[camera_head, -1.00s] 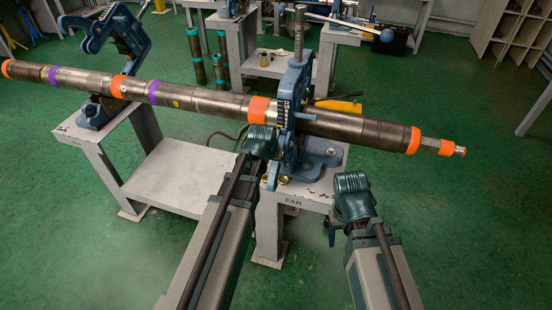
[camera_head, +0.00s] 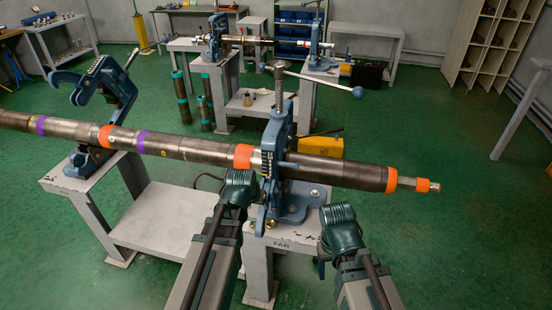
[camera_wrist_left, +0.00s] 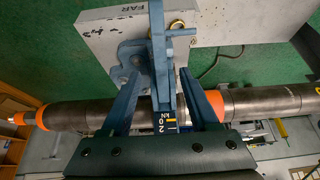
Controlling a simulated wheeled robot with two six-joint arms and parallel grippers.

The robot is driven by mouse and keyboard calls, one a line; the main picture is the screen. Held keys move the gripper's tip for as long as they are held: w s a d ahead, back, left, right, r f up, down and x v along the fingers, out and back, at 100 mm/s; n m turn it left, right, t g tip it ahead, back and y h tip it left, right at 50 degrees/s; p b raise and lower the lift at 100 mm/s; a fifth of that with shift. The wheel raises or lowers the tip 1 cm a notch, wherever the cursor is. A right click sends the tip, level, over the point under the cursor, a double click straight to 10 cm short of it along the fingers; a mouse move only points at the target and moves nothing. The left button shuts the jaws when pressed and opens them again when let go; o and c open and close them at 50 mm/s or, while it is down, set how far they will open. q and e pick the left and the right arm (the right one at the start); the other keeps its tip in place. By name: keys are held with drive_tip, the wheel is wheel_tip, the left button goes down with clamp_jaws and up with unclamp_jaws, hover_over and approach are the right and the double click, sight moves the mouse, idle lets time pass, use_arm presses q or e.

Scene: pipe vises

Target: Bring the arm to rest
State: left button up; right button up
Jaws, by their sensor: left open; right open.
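A long dark pipe (camera_head: 190,148) with orange and purple bands lies across two blue vises. The right vise (camera_head: 277,150) stands around the pipe on a bench marked FAR. The left vise (camera_head: 92,85) has its upper arm swung up and open. My left gripper (camera_head: 240,188) is just in front of the right vise; its fingers are hard to make out there. In the left wrist view the open left fingers (camera_wrist_left: 160,98) stand either side of the vise's blue frame; contact cannot be told. My right gripper (camera_head: 338,222) is open and apart from the pipe, over the bench's right side.
A grey bench (camera_head: 165,215) carries the vises. A vise bar with a blue ball (camera_head: 358,92) sticks out to the right. A yellow case (camera_head: 320,147) lies behind the pipe. Another vise stand (camera_head: 218,75) is at the back. Green floor is clear at the right.

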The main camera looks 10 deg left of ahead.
use_arm(q)
drive_tip(key=s+d+f+m+g+y, duration=0.1)
drive_tip(key=s+d+g, duration=0.4)
drive_tip(key=s+d, duration=0.8)
drive_tip(key=s+f+m, duration=0.1)
drive_tip(key=s+m, duration=0.1)
drive_tip(key=s, duration=0.2)
drive_tip(key=shift+s+d+f+g+y, duration=0.2)
drive_tip(key=shift+d+g+y, duration=0.1)
drive_tip(key=shift+g, duration=0.1)
idle(1.0)
